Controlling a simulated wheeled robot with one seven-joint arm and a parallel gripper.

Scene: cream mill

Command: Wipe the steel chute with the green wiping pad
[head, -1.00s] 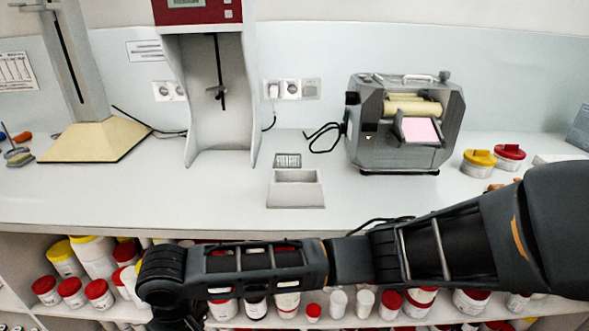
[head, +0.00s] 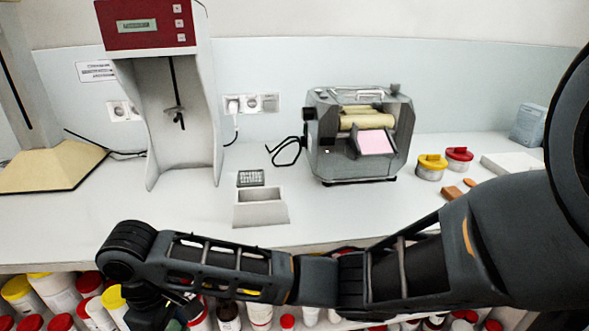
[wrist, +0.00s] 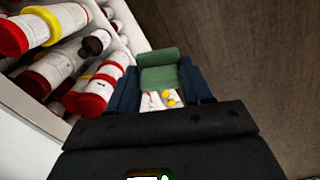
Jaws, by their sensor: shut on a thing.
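My gripper (wrist: 160,88) is shut on the green wiping pad (wrist: 159,70), which sits between its two fingers in the wrist view. In the head view my gripper hangs at the bottom left, mostly hidden below my arm, in front of the bench shelves. The steel chute (head: 358,153) slopes out of the front of the grey mill (head: 335,165), below its pale rollers. A flat pink patch (head: 376,142) covers most of the chute's face. My gripper and the pad are well apart from the chute, lower and to its left.
A grey open box (head: 260,213) stands on the bench left of the mill. Yellow-lidded (head: 431,168) and red-lidded (head: 459,160) tubs stand to its right. A red-topped instrument (head: 150,25) stands at the left. Shelves of jars (wrist: 90,95) lie beside my gripper. The bench before the mill is clear.

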